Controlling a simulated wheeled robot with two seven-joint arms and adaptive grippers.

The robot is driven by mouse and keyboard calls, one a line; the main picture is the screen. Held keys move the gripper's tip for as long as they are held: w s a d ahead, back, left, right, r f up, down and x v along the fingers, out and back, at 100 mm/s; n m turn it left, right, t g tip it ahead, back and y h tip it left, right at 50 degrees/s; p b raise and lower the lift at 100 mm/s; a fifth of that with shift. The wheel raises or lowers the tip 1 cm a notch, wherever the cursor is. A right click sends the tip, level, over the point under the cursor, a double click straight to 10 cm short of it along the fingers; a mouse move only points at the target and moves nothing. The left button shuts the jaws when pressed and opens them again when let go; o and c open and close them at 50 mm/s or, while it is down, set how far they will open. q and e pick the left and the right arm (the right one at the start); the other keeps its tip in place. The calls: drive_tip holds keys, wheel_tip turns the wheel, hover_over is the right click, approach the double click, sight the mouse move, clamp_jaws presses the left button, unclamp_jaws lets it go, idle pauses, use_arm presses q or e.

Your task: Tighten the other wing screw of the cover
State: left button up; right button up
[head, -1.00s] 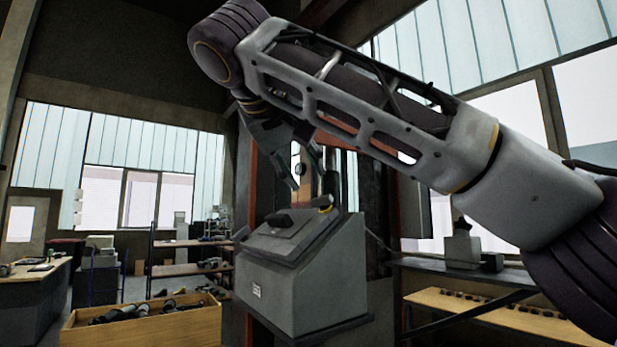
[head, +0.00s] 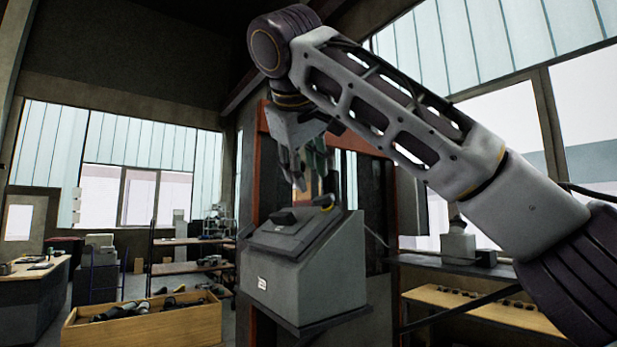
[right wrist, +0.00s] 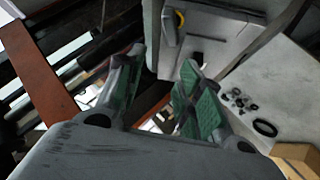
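A grey box (head: 335,270) with a sloped top stands at the centre of the head view. Its cover (head: 280,238) carries a dark raised block (head: 283,219). A small dark and yellow part (head: 323,202) sits at the top right edge; I cannot tell whether it is a wing screw. No wing screw is clear in either view. My right gripper (head: 308,180) hangs just above the box's top, fingers pointing down. In the right wrist view its green-padded fingers (right wrist: 155,95) are apart, with nothing seen held between them. My left gripper is not in view.
A wooden crate (head: 145,335) with dark parts stands at the left. A shelf rack (head: 180,268) is behind it, and a shelf (head: 470,272) is at the right. The right wrist view shows small dark parts (right wrist: 238,100) and a black ring (right wrist: 265,128) on a pale surface.

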drive_tip(key=n, duration=0.1)
drive_tip(key=f+n+g+y, duration=0.1)
drive_tip(key=n, duration=0.1)
drive_tip(key=w+n+g+y, duration=0.1)
drive_tip(key=n, duration=0.1)
drive_tip(key=shift+d+f, duration=0.2)
drive_tip(key=shift+d, duration=0.05)
drive_tip(key=shift+s+d, duration=0.25)
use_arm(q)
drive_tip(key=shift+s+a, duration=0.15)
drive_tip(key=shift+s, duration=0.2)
use_arm(e)
drive_tip(key=shift+f, duration=0.1)
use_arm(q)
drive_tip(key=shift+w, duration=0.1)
use_arm(e)
drive_tip(key=shift+w+a, duration=0.1)
drive_tip(key=shift+w, duration=0.1)
